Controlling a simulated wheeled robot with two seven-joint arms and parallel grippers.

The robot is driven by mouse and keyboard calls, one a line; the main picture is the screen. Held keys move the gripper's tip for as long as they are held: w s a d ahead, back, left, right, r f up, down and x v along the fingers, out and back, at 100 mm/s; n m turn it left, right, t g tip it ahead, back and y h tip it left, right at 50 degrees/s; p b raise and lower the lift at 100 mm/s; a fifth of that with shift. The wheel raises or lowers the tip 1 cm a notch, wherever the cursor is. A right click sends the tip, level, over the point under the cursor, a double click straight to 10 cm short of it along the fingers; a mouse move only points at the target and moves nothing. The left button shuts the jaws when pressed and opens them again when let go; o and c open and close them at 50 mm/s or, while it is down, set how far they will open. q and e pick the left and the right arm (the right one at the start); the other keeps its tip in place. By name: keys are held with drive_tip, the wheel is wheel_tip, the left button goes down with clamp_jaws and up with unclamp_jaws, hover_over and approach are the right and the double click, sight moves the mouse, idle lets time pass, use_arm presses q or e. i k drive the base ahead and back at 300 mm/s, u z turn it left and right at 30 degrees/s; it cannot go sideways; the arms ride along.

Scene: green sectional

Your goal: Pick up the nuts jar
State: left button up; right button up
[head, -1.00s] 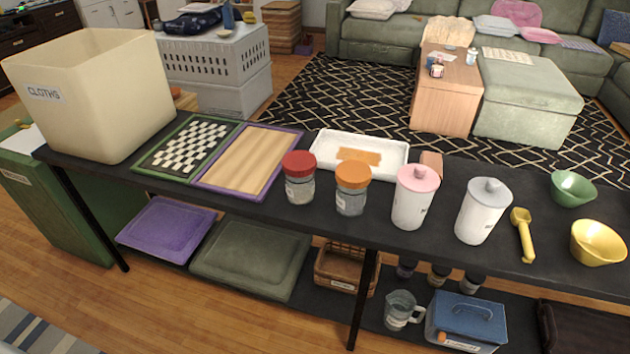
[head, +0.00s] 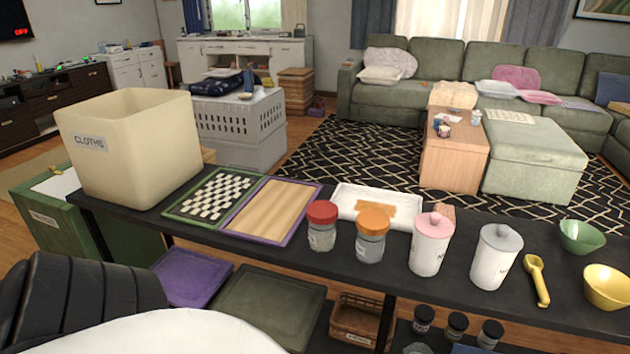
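Several lidded containers stand upright in a row on the black table. A glass jar with a red lid (head: 322,236) and one with an orange lid (head: 370,248) are at the left. A white canister with a pink lid (head: 430,250) and one with a grey lid (head: 494,263) stand to their right. Both white canisters carry small dark lettering, too small to read fully. I cannot tell which container is the nuts jar. Neither of my grippers is in view. A white rounded part and a black ribbed part at the lower left appear to be mine.
The black table (head: 400,283) also bears a cream cloths bin (head: 130,165), a checkerboard (head: 212,195), a wooden board (head: 270,210), a white tray (head: 345,200), a yellow scoop (head: 538,282), a green bowl (head: 582,236) and a yellow bowl (head: 606,287). A lower shelf holds more items.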

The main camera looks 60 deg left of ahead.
sight(322, 238)
drive_tip(key=z, duration=0.25)
drive_tip(key=k, duration=0.3)
drive_tip(key=u, duration=1.1)
